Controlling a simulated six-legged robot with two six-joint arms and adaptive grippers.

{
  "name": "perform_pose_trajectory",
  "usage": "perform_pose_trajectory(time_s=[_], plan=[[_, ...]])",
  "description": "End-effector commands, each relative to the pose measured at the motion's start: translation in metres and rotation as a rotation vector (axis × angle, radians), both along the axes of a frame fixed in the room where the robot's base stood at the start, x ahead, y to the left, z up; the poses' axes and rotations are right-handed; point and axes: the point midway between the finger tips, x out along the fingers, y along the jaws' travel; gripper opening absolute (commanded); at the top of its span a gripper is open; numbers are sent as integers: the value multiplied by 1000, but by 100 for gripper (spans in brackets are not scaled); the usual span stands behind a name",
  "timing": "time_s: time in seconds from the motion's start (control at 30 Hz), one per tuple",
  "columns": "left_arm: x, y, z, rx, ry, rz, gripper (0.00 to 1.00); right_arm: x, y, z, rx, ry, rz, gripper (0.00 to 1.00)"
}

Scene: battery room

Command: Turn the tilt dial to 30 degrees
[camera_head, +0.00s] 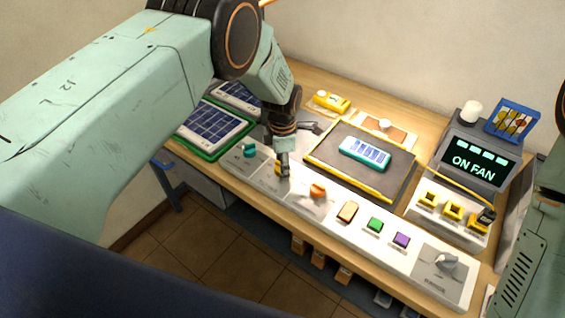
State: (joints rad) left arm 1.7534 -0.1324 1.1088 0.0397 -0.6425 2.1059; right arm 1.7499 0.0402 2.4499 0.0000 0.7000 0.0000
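A long light-grey control panel (296,201) runs along the front of the bench. It carries a teal knob (249,151), a yellow knob (278,168), an orange knob (318,190) and a grey knob (446,262) at the right end. The labels are too small to read, so I cannot tell which knob is the tilt dial. My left gripper (284,160) points down at the yellow knob, with its fingertips at or touching it and hiding part of it. Its fingers look close together, but I cannot see whether they grip. My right gripper is not in view.
Beige, green (375,225) and purple (401,240) buttons sit on the panel. Behind are a dark tray (318,163) with a teal device (365,153), solar panels (214,129), and a display (478,160) reading "ON FAN" above yellow switches. A yellow cable crosses there.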

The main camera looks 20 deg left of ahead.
Motion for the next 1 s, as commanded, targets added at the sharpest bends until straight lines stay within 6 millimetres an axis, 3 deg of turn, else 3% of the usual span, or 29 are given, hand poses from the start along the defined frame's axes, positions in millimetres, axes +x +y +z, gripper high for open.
perform_pose_trajectory(time_s=[0.53, 1.0], plan=[[0, 0, 0, 0, -1, 0, 7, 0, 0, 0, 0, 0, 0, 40], [2, -1, 0, 0, -5, -129, 6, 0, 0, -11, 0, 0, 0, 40]])
